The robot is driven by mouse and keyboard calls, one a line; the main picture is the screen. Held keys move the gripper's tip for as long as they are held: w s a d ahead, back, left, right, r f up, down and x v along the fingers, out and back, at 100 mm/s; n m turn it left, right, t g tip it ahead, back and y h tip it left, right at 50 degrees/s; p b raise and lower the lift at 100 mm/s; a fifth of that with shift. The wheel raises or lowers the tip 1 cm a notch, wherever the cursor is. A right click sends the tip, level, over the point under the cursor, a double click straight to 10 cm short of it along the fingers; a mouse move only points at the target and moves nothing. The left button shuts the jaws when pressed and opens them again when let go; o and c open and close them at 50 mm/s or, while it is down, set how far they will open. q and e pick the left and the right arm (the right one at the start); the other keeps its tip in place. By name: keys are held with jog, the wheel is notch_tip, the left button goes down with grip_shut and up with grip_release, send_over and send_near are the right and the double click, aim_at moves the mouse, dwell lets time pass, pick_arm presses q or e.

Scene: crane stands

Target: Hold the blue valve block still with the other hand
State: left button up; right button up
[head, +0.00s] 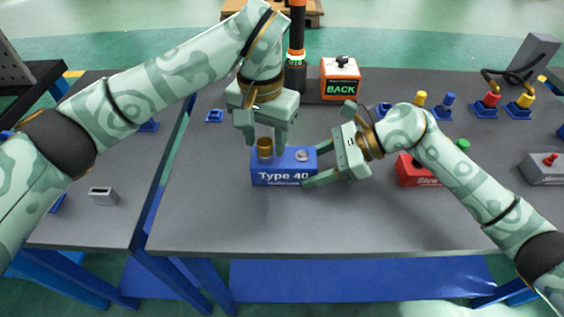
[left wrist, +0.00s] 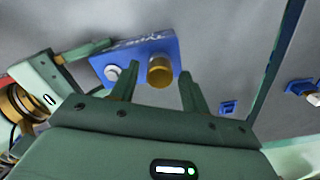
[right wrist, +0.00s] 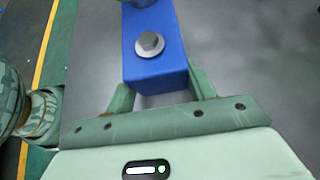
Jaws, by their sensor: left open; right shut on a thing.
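The blue valve block (head: 285,174), labelled "Type 40", sits on the grey table. A brass cylinder (head: 265,148) stands on its left end and a silver bolt (head: 301,155) on its right end. My right gripper (head: 311,167) is shut on the block's right end, its fingers along the two long sides; the right wrist view shows the block (right wrist: 155,60) between them. My left gripper (head: 267,141) is open, pointing down, with its fingers either side of the brass cylinder. In the left wrist view the cylinder (left wrist: 160,73) appears between the open fingers; I cannot tell whether they touch it.
A red block (head: 415,172) lies right of my right gripper, partly hidden by the arm. An orange-framed "BACK" box (head: 341,80) stands behind. Yellow, blue and red plugs (head: 490,100) stand at the back right. The table front is clear; a gap separates the left table (head: 90,225).

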pick_arm(q)
jog(key=m, duration=1.1)
jog(key=shift+m, duration=0.3)
jog(key=m, duration=1.1)
jog(key=shift+m, duration=0.4)
jog(key=m, duration=0.7)
jog(key=shift+m, duration=0.3)
